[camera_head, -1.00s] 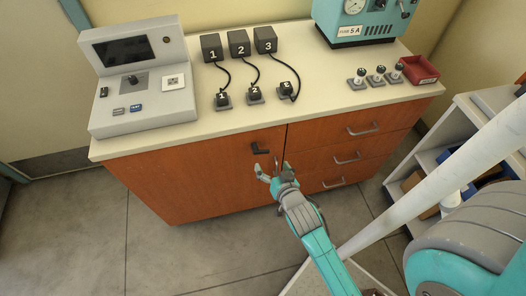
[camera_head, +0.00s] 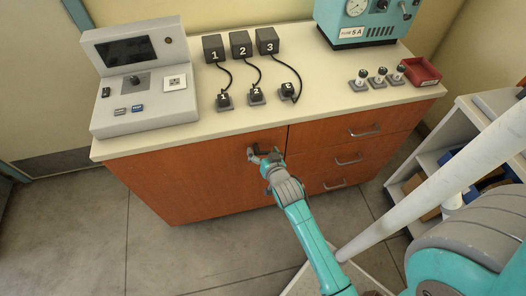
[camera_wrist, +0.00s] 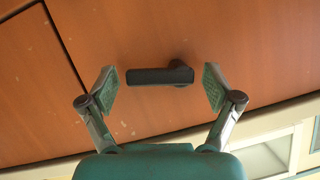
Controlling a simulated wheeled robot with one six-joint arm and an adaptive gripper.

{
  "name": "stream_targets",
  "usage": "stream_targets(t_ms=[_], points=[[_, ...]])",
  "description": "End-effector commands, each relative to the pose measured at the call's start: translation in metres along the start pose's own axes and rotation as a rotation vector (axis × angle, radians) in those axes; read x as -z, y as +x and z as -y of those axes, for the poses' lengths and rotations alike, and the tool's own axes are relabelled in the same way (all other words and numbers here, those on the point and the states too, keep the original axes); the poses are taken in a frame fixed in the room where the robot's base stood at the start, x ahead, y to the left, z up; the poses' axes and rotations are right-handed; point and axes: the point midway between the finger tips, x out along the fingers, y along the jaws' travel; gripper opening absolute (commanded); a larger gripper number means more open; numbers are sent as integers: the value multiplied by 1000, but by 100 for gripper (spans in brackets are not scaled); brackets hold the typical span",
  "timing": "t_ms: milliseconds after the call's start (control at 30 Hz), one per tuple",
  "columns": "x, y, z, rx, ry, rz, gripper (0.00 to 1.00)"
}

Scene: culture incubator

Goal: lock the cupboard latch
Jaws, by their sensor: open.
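The cupboard latch is a dark lever handle (camera_wrist: 160,76) on the orange-brown cupboard door (camera_head: 190,180). In the wrist view it lies across the picture, with its round pivot at the right end. My gripper (camera_wrist: 160,88) is open, with one finger pad off each end of the lever and a gap on both sides. In the head view my gripper (camera_head: 264,157) is at the latch, near the door's upper right edge, and mostly hides the lever. Whether a pad touches the lever cannot be seen there; the wrist view shows them apart.
Drawers with bar handles (camera_head: 348,160) are right of the door. The countertop (camera_head: 190,132) above holds a control panel (camera_head: 140,75), numbered boxes with cables (camera_head: 240,46), a red tray (camera_head: 419,71) and a teal machine (camera_head: 365,22). A white shelf (camera_head: 432,160) stands at the right.

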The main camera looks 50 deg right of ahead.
Motion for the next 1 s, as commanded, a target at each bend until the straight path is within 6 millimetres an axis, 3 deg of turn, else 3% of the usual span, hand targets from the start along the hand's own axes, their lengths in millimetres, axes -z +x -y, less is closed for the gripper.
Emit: stream_targets(t_ms=[100, 300, 367, 567, 1000], points=[[0, 0, 0, 0, 0, 0, 90], [0, 0, 0, 0, 0, 0, 40], [0, 0, 0, 0, 0, 0, 29], [0, 0, 1, -8, -26, 0, 29], [5, -2, 4, -103, -255, 0, 29]])
